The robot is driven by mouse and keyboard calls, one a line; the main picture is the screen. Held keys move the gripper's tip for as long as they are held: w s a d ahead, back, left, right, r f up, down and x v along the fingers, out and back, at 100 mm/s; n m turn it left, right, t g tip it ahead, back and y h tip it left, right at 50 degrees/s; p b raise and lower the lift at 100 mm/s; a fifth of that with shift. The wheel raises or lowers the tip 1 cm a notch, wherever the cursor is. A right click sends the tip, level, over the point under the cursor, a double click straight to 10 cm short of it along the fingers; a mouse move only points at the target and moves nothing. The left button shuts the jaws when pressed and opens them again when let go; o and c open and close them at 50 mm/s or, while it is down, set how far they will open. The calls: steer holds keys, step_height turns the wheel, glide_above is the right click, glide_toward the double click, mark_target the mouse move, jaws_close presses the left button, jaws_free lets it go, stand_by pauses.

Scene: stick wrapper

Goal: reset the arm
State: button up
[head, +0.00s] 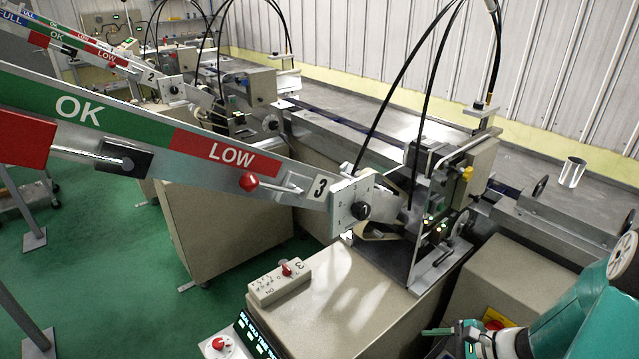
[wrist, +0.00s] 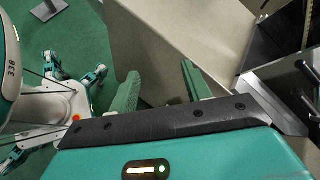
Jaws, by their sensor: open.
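My gripper (head: 445,338) is at the bottom right of the head view, low beside the beige cabinet of the nearest machine. My teal arm comes in from the right edge. In the wrist view, the two green fingers of my gripper (wrist: 160,75) stand apart with nothing between them. Beige cabinet surface and green floor show beyond them. The nearest machine has a long slanted lever bar (head: 150,130) marked OK and LOW, ending at a dial plate (head: 352,203) beside the number 3.
A small switch box (head: 278,282) sits on the beige cabinet (head: 350,310). A red knob panel (head: 218,346) and a lit display (head: 255,335) are at its front. A metal cup (head: 571,172) stands on the grey table behind. Similar machines line the left. Green floor (head: 110,270) is open at left.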

steer(key=s+a+r+n+h, duration=0.3)
steer(key=r+n, duration=0.2)
steer(key=r, duration=0.2)
steer(key=s+a+r+n+h, duration=0.3)
steer(key=r+n, duration=0.3)
steer(key=r, duration=0.2)
steer(key=s+a+r+n+h, duration=0.3)
steer(key=a+r+n, duration=0.2)
steer(key=r, duration=0.3)
steer(key=shift+s+r+n, duration=0.15)
steer(key=shift+r+n, duration=0.1)
steer(key=shift+n, duration=0.45)
steer(key=shift+d, duration=0.15)
